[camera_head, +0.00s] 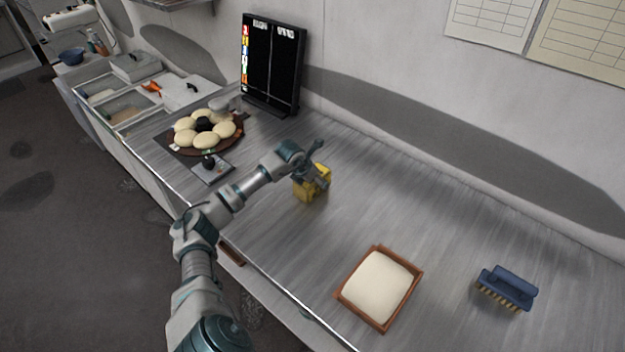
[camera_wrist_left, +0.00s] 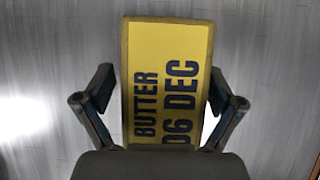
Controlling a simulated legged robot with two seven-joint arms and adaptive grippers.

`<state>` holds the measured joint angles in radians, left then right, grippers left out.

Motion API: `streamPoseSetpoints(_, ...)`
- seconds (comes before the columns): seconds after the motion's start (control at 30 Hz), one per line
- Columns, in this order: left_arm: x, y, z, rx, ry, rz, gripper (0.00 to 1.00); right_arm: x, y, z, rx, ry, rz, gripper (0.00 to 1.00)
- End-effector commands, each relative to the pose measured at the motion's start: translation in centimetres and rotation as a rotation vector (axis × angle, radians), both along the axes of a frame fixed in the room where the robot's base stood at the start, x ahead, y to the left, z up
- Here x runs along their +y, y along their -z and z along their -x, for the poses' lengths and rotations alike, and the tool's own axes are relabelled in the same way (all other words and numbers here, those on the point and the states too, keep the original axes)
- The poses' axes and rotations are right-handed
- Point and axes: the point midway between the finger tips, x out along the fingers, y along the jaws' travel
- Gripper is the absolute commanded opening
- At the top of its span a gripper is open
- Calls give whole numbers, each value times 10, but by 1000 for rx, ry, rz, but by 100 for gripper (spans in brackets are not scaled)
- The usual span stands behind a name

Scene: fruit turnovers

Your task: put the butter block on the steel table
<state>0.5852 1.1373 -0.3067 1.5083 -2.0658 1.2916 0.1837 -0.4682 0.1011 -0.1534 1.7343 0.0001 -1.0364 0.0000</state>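The butter block (camera_head: 312,187) is a yellow block near the middle of the steel table (camera_head: 240,228), and it appears to rest on the tabletop. In the left wrist view the block (camera_wrist_left: 167,75) fills the middle, with dark lettering reading BUTTER and 06 DEC. My left gripper (camera_head: 318,168) is over the block and hides part of it in the head view. In the wrist view the left gripper (camera_wrist_left: 160,92) is open, with one finger on each side of the block. A thin gap shows at the left finger; contact at the right finger is unclear. My right gripper is out of view.
A wooden tray (camera_head: 342,293) with pale dough and a blue brush (camera_head: 508,287) lie at the right front. A round brown board (camera_head: 175,148) with several dough pieces and a black display (camera_head: 272,65) stand at the far left. The table right of the block is clear.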

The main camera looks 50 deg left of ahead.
Motion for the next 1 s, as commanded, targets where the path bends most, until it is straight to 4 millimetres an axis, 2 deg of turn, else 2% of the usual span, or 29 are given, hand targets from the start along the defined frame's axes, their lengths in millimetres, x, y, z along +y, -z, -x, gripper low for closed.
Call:
streamPoseSetpoints(0.27,3,-6,2,-2,0,2,93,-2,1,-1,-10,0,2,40)
streamPoseSetpoints(0.7,-1,-85,47,-1,0,-1,93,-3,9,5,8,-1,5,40)
streamPoseSetpoints(0.83,-5,-99,55,0,0,0,93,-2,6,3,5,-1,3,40)
streamPoseSetpoints(1.0,-5,-106,58,0,0,1,93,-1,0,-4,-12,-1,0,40)
